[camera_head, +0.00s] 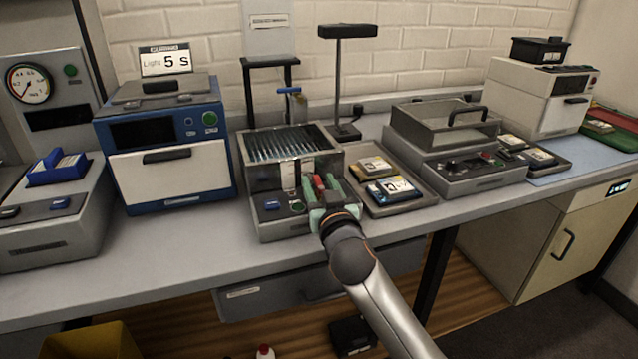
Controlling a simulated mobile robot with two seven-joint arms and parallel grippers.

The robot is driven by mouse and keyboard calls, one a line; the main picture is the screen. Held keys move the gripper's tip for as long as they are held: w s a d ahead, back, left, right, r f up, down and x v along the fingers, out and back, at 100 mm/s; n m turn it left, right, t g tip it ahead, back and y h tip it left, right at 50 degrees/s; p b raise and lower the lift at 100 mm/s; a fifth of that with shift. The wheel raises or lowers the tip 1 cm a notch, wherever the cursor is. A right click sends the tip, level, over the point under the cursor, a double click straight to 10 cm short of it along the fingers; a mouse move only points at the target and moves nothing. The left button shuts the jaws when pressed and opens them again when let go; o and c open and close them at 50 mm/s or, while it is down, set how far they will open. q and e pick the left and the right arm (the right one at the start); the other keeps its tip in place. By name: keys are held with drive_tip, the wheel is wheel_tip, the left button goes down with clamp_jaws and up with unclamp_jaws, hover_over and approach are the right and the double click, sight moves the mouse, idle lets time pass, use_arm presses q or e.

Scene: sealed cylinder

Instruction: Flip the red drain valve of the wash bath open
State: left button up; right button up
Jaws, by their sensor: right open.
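The wash bath (262,180) is a grey metal box with a ribbed open top, standing on the bench in the middle. The red drain valve (319,186) is a small red lever on its front, at the right. My right gripper (322,185) has green fingers and is open, with the red lever showing between or just behind them. I cannot tell whether the fingers touch it. The gripper hides the lower part of the valve. A blue-handled tap (289,91) stands behind the bath. My left gripper is not in view.
A tray (416,198) with small labelled packs stands close to the right of the bath. A blue and white oven (168,160) stands to the left. A black lamp stand (340,85) rises behind. The bench front edge below the bath is clear.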

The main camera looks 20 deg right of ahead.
drive_tip(key=shift+w, duration=0.3)
drive_tip(key=shift+c, duration=0.3)
clamp_jaws()
